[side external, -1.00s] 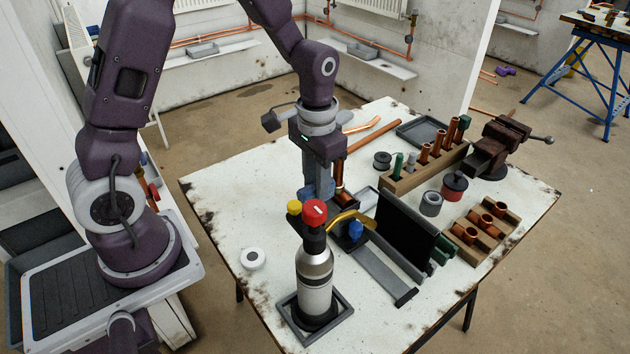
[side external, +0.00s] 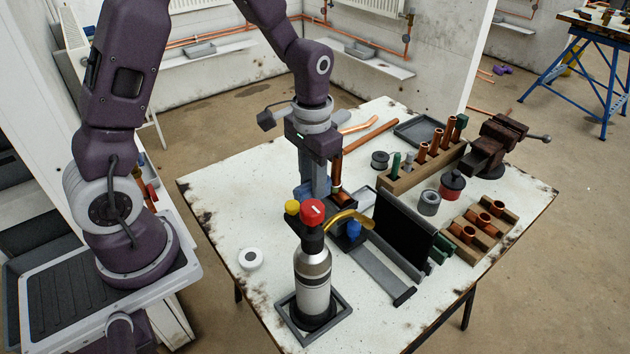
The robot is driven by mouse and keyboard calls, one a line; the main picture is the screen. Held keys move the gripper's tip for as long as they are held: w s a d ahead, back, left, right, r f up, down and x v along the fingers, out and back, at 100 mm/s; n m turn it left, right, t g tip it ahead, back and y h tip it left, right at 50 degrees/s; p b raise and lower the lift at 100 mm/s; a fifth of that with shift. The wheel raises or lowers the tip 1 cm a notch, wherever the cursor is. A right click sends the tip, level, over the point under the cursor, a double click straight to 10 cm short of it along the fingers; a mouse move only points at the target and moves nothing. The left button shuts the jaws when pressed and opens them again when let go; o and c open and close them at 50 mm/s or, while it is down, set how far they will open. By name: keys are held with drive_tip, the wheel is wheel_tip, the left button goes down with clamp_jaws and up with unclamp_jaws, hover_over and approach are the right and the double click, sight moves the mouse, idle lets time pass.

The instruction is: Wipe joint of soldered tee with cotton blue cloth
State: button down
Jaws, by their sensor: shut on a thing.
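My gripper (side external: 318,182) points down over the middle of the table, behind the torch. It is shut on the blue cloth (side external: 304,191), which shows as a small blue patch at the fingers; the fingertips are partly hidden. An upright copper piece (side external: 337,178), seemingly the soldered tee, stands just right of the gripper. Its joint and lower part are partly hidden by the gripper and the torch, and I cannot tell whether the cloth touches it.
A torch with a grey cylinder (side external: 313,272), red knob and brass nozzle stands in front in a square tray. A dark upright panel (side external: 402,232), wooden racks of copper fittings (side external: 425,165) and a vise (side external: 496,145) are to the right. The table's left side is mostly clear.

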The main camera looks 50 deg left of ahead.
drive_tip(key=shift+d, duration=0.1)
idle(0.4)
drive_tip(key=shift+d, duration=0.5)
drive_tip(key=shift+a, duration=0.15)
drive_tip(key=shift+a, duration=0.55)
drive_tip(key=shift+d, duration=0.35)
idle(0.4)
drive_tip(key=shift+s, duration=1.25)
drive_tip(key=shift+r, duration=3)
